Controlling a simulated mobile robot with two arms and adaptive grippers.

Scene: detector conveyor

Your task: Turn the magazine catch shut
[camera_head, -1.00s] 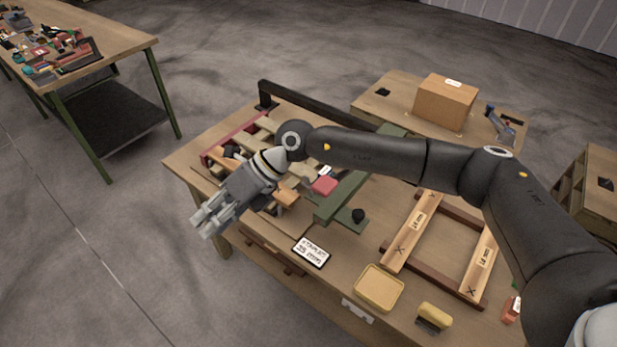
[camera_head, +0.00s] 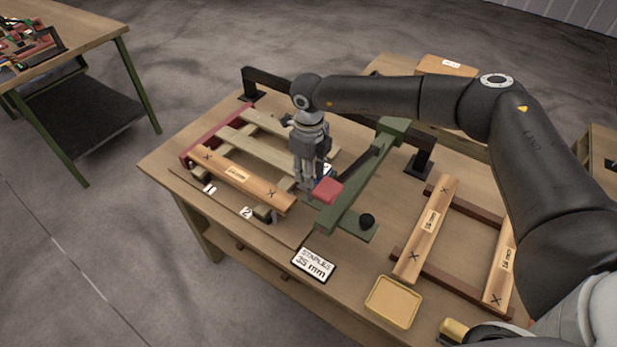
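A green press-like device (camera_head: 345,205) stands on the workbench, with a long green bar running towards the back and a black round knob (camera_head: 367,221) on its front plate. A red block (camera_head: 327,190) sits against the left side of the green bar. I cannot tell for sure which part is the magazine catch. My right gripper (camera_head: 306,186) points down just left of the red block, its fingers close to a small blue part there. Its fingers hide what is behind them, and I cannot tell whether they touch anything. My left gripper is not in view.
Pale slats and a marked wooden board (camera_head: 240,178) lie left of the gripper. A sign reading staples 35 mm (camera_head: 313,264) and a yellow tray (camera_head: 392,302) are at the front. A wooden frame (camera_head: 425,230) lies to the right. A black rail (camera_head: 270,83) runs along the back.

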